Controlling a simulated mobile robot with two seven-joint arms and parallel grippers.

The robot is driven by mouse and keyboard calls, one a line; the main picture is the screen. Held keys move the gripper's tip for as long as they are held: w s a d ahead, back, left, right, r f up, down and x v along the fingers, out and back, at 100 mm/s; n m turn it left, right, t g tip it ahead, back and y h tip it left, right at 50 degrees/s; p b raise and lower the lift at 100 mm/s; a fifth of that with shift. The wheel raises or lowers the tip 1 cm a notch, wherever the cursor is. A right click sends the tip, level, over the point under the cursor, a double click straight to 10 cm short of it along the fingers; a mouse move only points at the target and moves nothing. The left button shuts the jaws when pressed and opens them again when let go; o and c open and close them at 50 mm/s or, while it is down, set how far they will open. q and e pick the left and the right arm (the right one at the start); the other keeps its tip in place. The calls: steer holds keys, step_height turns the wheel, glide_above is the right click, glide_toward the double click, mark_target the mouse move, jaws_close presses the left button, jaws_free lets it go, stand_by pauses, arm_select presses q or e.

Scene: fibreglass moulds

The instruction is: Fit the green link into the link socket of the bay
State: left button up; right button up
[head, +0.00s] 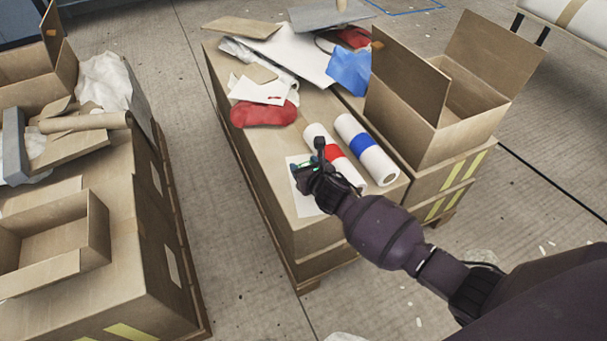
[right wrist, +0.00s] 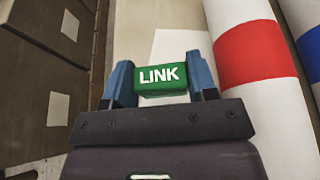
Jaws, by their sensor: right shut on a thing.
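The green link (right wrist: 161,79), a small block with "LINK" in white letters, sits between the two blue fingers of my right gripper (right wrist: 160,82) in the right wrist view. The gripper is shut on it. In the head view my right gripper (head: 306,170) is over the front part of the middle cardboard stack, above a white sheet (head: 302,204). Only a little green of the link shows there. I cannot make out the bay or its link socket in either view. My left gripper is not in view.
A white roll with a red band (head: 333,148) and one with a blue band (head: 361,142) lie just right of my gripper. An open carton (head: 420,130) stands further right. A red cloth (head: 264,113) and scraps lie behind. Floor (head: 225,190) shows between the stacks.

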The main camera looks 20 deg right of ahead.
step_height(320, 180, down, 4)
steer(key=shift+r+b, duration=0.1)
steer(key=shift+b, duration=0.45)
steer(key=shift+r, duration=0.3)
steer(key=shift+f, duration=0.2)
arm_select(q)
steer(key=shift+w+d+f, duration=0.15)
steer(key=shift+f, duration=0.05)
arm_select(e)
steer(key=o, duration=0.9)
